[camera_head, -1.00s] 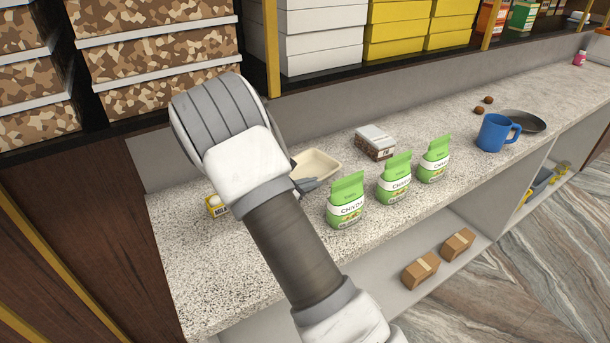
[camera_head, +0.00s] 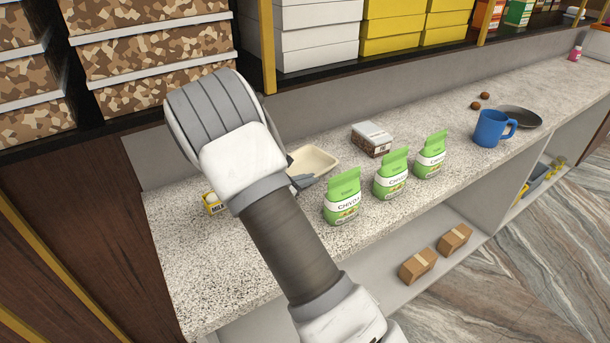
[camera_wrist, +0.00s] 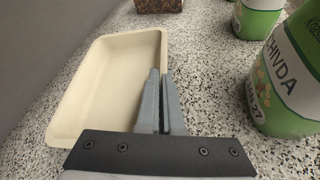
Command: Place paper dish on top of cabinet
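The paper dish (camera_head: 314,161) is a shallow cream rectangular tray on the speckled counter, partly hidden behind my arm in the head view. It fills the left of the wrist view (camera_wrist: 105,85). My gripper (camera_head: 304,181) is at its near side. In the wrist view, my gripper's fingers (camera_wrist: 161,88) are close together at the dish's right rim, one inside and one outside, with the rim between them. The dish looks level; I cannot tell whether it touches the counter. No separate cabinet can be identified; the counter (camera_head: 215,285) has open shelving below.
Several green chivda bags (camera_head: 343,197) stand right of the dish, one very close to my gripper. A tin box (camera_head: 371,139) stands behind, a yellow milk carton (camera_head: 212,203) at left. A blue mug (camera_head: 490,128) and dark plate (camera_head: 520,117) are far right. Stacked boxes line the back shelf.

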